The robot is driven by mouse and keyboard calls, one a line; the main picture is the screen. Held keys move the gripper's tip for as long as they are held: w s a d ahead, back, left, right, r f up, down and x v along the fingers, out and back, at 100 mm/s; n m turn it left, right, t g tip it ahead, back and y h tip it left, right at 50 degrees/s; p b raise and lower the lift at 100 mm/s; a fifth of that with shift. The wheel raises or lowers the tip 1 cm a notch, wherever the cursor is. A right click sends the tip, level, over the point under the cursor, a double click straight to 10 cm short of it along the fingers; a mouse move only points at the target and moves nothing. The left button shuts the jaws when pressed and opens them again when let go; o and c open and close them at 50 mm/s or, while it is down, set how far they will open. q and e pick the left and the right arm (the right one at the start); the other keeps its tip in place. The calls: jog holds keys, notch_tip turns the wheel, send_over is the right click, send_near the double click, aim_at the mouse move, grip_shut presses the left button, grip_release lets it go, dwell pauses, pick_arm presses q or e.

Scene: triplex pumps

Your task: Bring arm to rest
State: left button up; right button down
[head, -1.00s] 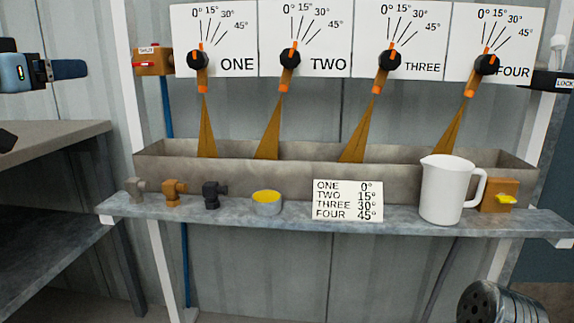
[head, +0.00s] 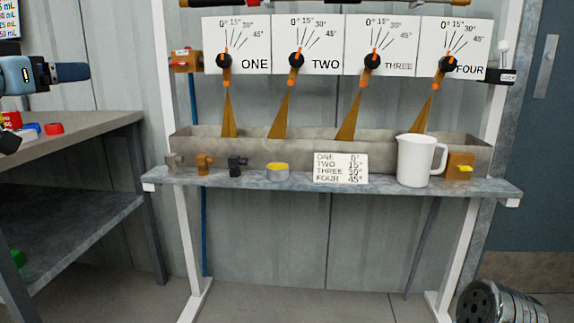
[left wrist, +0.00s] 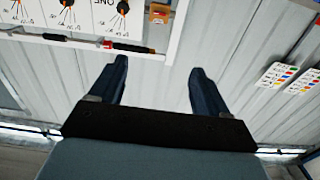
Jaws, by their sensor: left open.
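My left gripper (head: 80,71) comes in at the left edge of the head view, with a dark blue finger pointing right. It is empty, and free air separates it from the pump stand. In the left wrist view the left gripper (left wrist: 157,75) shows both dark blue fingers spread apart with nothing between them. The pump panels appear upside down at that view's top left. My right gripper does not show. Four pump nozzles spray orange-brown fans into a long trough (head: 300,155). Their dials are labelled ONE (head: 236,45), TWO (head: 308,45), THREE (head: 380,45) and FOUR (head: 455,48).
A shelf (head: 330,186) carries small fittings, a yellow-topped tin (head: 277,171), an angle card (head: 341,167) and a white jug (head: 415,160). A grey workbench (head: 90,127) stands at left, below my left gripper. A metal drum (head: 500,303) is at lower right. The floor before the stand looks clear.

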pick_arm(q)
jog(key=w+d+f+n+g+p, duration=0.1)
jog(key=w+d+f+g, duration=0.15)
jog(key=w+f, duration=0.65)
jog(key=w+d+f+g+p, duration=0.2)
jog(key=d+f, duration=0.1)
jog(key=f, duration=1.2)
jog(key=w+d+f+n+g+p, duration=0.1)
jog(key=w+d+f+g, duration=0.15)
jog(key=w+f, duration=0.6)
jog(key=s+d+f+g+h+p, duration=0.15)
jog(key=s+d+f, duration=0.25)
jog(key=f, duration=0.7)
jog(key=s+d+f+g+p, duration=0.15)
jog(key=s+d+f, duration=0.25)
jog(key=f, duration=0.8)
jog(key=s+d+f+g+p, duration=0.1)
jog(key=s+d+f+g, duration=0.1)
jog(key=s+f, duration=0.4)
jog(key=s+d+f+g+h+p, duration=0.1)
jog(key=s+d+f, duration=0.4)
jog(key=s, duration=0.8)
jog(key=s+d+f+g+p, duration=0.1)
jog(key=s+d+f+g, duration=0.3)
jog(key=s+f, duration=0.3)
jog(key=shift+s+n, duration=0.4)
jog(key=shift+s, duration=0.8)
